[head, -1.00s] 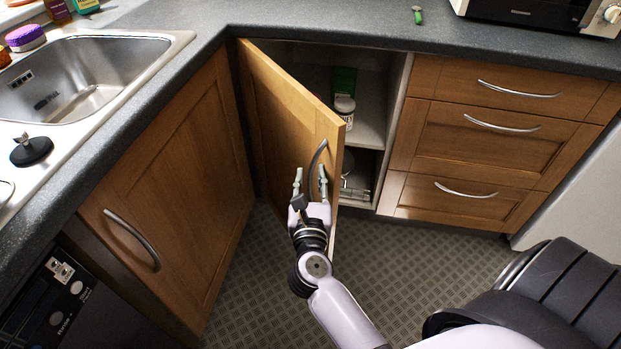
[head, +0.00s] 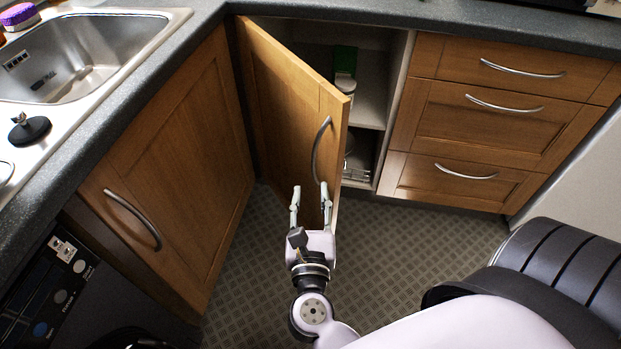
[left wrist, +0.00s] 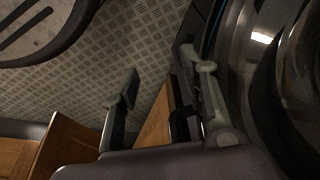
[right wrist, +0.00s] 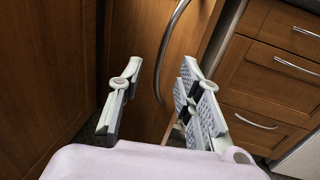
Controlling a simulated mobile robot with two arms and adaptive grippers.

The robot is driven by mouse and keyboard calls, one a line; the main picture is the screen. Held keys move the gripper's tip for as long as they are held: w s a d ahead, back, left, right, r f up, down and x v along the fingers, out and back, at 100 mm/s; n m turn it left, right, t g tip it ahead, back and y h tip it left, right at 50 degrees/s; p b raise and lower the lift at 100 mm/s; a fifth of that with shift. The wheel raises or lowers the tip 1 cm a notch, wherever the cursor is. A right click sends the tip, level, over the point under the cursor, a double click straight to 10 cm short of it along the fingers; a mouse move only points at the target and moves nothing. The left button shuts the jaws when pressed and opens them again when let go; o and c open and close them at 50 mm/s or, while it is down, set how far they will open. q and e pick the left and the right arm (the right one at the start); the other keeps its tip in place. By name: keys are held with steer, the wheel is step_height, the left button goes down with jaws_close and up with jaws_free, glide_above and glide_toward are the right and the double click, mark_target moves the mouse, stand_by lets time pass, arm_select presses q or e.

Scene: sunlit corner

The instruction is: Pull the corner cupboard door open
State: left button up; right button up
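The corner cupboard door (head: 285,105) stands partly open, swung out from its left edge. Its curved metal handle (head: 317,150) is near the free edge. My right gripper (head: 311,192) is open, with its fingers pointing at the door just below the handle. In the right wrist view, the handle (right wrist: 167,48) runs down beyond and between the two spread fingers, and nothing is gripped. My left gripper (left wrist: 162,105) shows only in its wrist view; its fingers are apart and empty, low near the floor.
Inside the cupboard are a green box (head: 345,60) and a white-lidded jar (head: 345,84) on a shelf. Drawers (head: 481,118) stand to the right, another closed cupboard door (head: 170,170) to the left. The patterned floor (head: 385,245) in front is clear.

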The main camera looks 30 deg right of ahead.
steer(key=shift+s+a, duration=0.3)
steer(key=shift+s, duration=0.2)
steer(key=shift+c, duration=0.2)
